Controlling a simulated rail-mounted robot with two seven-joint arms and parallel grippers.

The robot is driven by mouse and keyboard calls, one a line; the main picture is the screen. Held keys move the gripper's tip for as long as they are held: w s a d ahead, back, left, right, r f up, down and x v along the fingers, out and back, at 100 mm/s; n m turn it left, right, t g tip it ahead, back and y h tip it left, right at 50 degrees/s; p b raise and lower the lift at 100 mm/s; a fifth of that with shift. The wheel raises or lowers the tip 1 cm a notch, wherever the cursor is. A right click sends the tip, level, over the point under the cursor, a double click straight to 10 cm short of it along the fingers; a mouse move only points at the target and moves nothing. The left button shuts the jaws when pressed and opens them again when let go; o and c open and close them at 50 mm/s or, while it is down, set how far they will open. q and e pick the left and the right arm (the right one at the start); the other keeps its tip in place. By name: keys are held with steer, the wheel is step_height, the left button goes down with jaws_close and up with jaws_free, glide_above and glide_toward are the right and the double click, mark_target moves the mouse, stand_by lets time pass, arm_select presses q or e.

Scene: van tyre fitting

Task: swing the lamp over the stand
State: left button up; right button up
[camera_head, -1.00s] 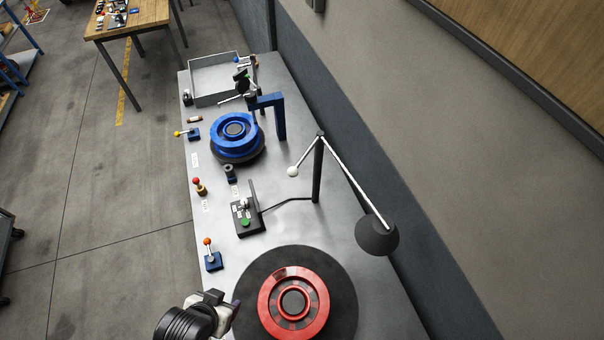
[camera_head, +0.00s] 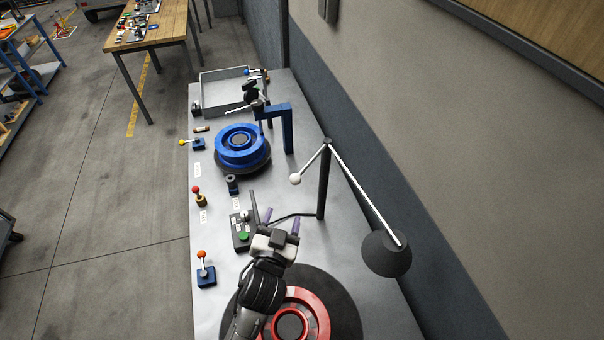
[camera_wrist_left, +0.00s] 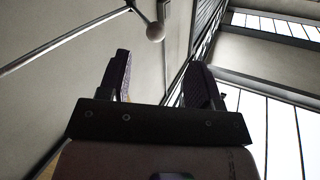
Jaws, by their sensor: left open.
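The lamp has a dark shade (camera_head: 387,254) on the right end of a thin arm, a white ball (camera_head: 295,179) on the other end, and a black post (camera_head: 323,185) between them. The shade hangs to the right of the red wheel. The blue wheel stand (camera_head: 243,147) is farther back, left of the post. My left gripper (camera_head: 282,219) is open and empty, in front of the post and below the ball in the head view. In the left wrist view the ball (camera_wrist_left: 155,31) shows beyond and above the open fingers (camera_wrist_left: 160,82), apart from them. My right gripper is not in view.
A red wheel (camera_head: 290,323) on a dark disc lies under my left arm. A control box (camera_head: 242,230) with a green button is close to the left gripper. Levers line the bench's left edge. A grey tray (camera_head: 222,92) and blue bracket (camera_head: 288,130) stand at the back.

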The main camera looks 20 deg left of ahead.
mark_target(297, 174)
arm_select(q)
steer(key=shift+t, duration=0.4)
steer(key=w, duration=0.4)
steer(key=w+p, duration=0.1)
steer(key=w, duration=0.3)
steer(key=w+a+r+p, duration=0.1)
steer(key=w, duration=0.3)
steer(key=shift+a+r, duration=0.1)
steer(key=shift+w+a, duration=0.1)
steer(key=shift+w, duration=0.75)
jaws_close()
